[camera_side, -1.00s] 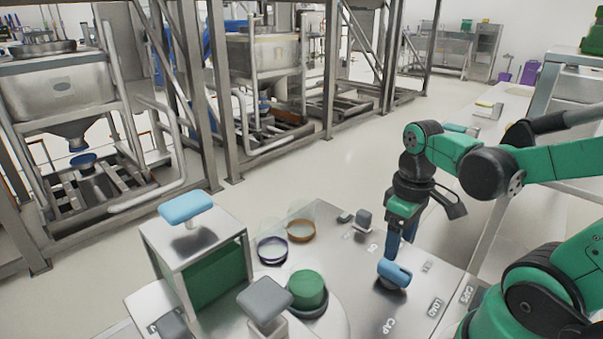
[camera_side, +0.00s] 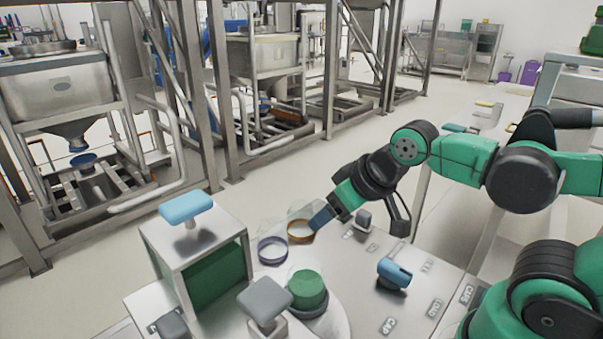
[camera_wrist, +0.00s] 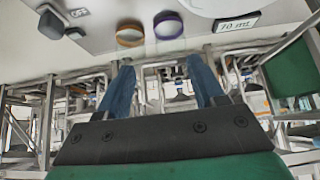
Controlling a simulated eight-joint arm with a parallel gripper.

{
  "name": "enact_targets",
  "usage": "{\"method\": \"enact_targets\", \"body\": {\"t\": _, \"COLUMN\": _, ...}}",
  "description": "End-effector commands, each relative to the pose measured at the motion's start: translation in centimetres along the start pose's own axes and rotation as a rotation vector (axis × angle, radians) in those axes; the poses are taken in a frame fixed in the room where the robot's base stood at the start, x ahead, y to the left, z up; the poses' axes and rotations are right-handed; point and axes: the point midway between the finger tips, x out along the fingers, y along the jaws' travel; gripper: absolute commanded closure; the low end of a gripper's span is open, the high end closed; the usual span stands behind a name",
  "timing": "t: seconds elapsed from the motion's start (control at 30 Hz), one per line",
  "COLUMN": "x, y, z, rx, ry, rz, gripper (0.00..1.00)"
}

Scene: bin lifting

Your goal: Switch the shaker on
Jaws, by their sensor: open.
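Which part is the shaker or its switch is not clear. The steel bench top (camera_side: 345,290) carries a blue knob (camera_side: 394,273), a small grey knob (camera_side: 363,218) and a green round cap-like piece (camera_side: 307,288). A larger grey T-shaped handle (camera_side: 264,298) stands at the front. My gripper (camera_side: 318,218) is open and empty, tilted towards the left above the bench, near the orange ring (camera_side: 301,231) and purple ring (camera_side: 272,250). In the wrist view my gripper's blue fingers (camera_wrist: 162,84) are spread apart, with the orange ring (camera_wrist: 130,35) and purple ring (camera_wrist: 168,25) beyond them.
A steel box (camera_side: 190,255) with a green panel and blue T-shaped handle (camera_side: 186,207) stands at the left. Labels such as LOAD (camera_side: 435,308) line the bench's right side. Steel frames with hoppers (camera_side: 62,90) stand behind; open floor (camera_side: 330,165) lies between.

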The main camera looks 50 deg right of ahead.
Motion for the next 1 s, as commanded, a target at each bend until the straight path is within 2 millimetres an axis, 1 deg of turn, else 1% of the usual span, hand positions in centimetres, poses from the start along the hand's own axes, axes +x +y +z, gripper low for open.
{"method": "enact_targets", "body": {"t": 0.03, "x": 0.0, "y": 0.0, "z": 0.0, "rx": 0.000, "ry": -0.001, "rz": 0.001, "gripper": 0.54}}
{"method": "enact_targets", "body": {"t": 0.07, "x": 0.0, "y": 0.1, "z": -0.1, "rx": 0.000, "ry": -0.002, "rz": 0.002, "gripper": 0.62}}
{"method": "enact_targets", "body": {"t": 0.1, "x": 0.0, "y": 0.2, "z": -0.2, "rx": 0.000, "ry": -0.006, "rz": 0.004, "gripper": 0.74}}
{"method": "enact_targets", "body": {"t": 0.2, "x": 0.1, "y": 0.9, "z": -0.8, "rx": 0.002, "ry": -0.024, "rz": 0.013, "gripper": 1.00}}
{"method": "enact_targets", "body": {"t": 0.27, "x": 0.2, "y": 1.7, "z": -1.4, "rx": 0.003, "ry": -0.044, "rz": 0.022, "gripper": 1.00}}
{"method": "enact_targets", "body": {"t": 0.37, "x": 0.5, "y": 3.6, "z": -2.6, "rx": 0.004, "ry": -0.087, "rz": 0.037, "gripper": 1.00}}
{"method": "enact_targets", "body": {"t": 0.5, "x": 1.5, "y": 7.0, "z": -4.2, "rx": 0.004, "ry": -0.157, "rz": 0.045, "gripper": 1.00}}
{"method": "enact_targets", "body": {"t": 0.6, "x": 2.4, "y": 9.7, "z": -5.0, "rx": 0.004, "ry": -0.200, "rz": 0.040, "gripper": 1.00}}
{"method": "enact_targets", "body": {"t": 0.7, "x": 3.2, "y": 12.1, "z": -5.3, "rx": 0.004, "ry": -0.236, "rz": 0.031, "gripper": 1.00}}
{"method": "enact_targets", "body": {"t": 0.8, "x": 3.9, "y": 14.1, "z": -5.3, "rx": 0.003, "ry": -0.261, "rz": 0.019, "gripper": 1.00}}
{"method": "enact_targets", "body": {"t": 0.9, "x": 4.4, "y": 15.5, "z": -5.2, "rx": 0.003, "ry": -0.276, "rz": 0.009, "gripper": 1.00}}
{"method": "enact_targets", "body": {"t": 1.0, "x": 4.7, "y": 16.2, "z": -5.2, "rx": 0.001, "ry": -0.283, "rz": 0.003, "gripper": 1.00}}
